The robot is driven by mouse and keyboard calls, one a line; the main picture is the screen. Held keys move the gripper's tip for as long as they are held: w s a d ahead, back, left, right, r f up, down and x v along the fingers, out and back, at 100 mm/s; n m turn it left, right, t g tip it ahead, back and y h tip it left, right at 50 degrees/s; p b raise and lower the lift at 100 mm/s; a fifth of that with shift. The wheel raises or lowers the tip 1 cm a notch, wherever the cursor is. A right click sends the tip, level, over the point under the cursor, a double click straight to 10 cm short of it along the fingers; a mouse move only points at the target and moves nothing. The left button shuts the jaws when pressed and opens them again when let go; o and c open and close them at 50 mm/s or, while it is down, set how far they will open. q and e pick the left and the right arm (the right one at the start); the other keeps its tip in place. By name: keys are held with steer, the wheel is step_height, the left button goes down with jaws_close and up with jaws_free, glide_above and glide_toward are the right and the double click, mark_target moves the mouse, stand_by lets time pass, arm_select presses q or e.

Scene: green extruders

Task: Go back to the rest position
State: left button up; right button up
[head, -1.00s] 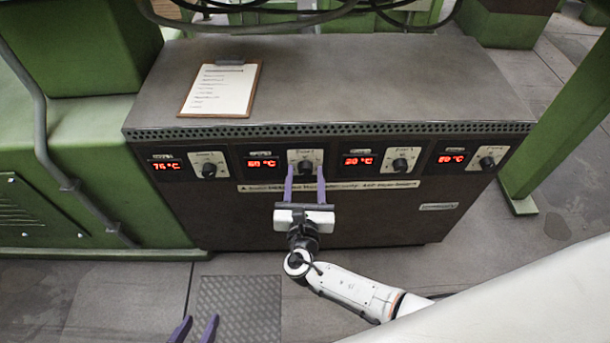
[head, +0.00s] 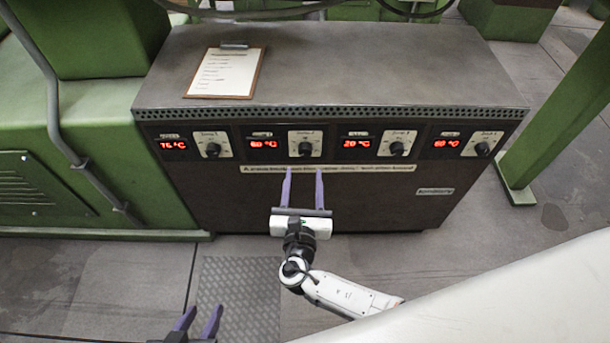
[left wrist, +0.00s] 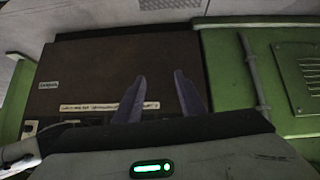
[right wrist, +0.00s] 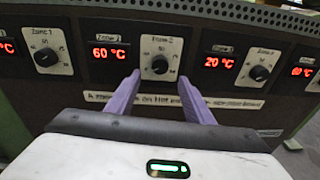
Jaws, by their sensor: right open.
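My right gripper (head: 303,190) is open and empty in front of the control cabinet (head: 320,205), below the Zone 2 knob (head: 305,144). In the right wrist view its purple fingers (right wrist: 160,98) stand apart, with the Zone 2 knob (right wrist: 160,64) beyond and between them, not gripped. My left gripper (head: 198,322) is low at the bottom edge of the head view, fingers apart and empty. In the left wrist view its fingers (left wrist: 158,98) are apart with nothing between them. The displays read 76, 60, 20 and 60 °C from left to right.
A clipboard (head: 226,73) lies on the cabinet top. A green machine (head: 85,140) stands against the left side and a green post (head: 555,110) rises on the right. Cables run along the back. The floor (head: 130,270) in front of the cabinet is clear.

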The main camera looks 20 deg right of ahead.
arm_select(q)
steer(key=shift+w+r, duration=0.15)
steer(key=shift+w, duration=0.1)
arm_select(e)
steer(key=shift+w, duration=0.1)
steer(key=s+d+f+m+g, duration=0.8)
steer(key=s+d+f+m, duration=0.2)
steer(key=s+f+m, duration=0.3)
steer(key=s+a+m+g+y, duration=0.1)
steer(key=s+a+m+y, duration=0.25)
steer(key=s+m, duration=0.35)
arm_select(q)
steer(key=shift+s+a+r+p, duration=0.25)
steer(key=shift+r+p, duration=0.35)
steer(key=shift+p, duration=0.35)
arm_select(e)
steer(key=s+a+r+m+t+y, duration=0.1)
steer(key=s+a+r+m+y, duration=0.2)
steer(key=r+m, duration=0.5)
steer(key=shift+a+r+m+t+y, duration=0.35)
steer(key=shift+a+m+y, duration=0.2)
steer(key=shift+m+y, duration=0.25)
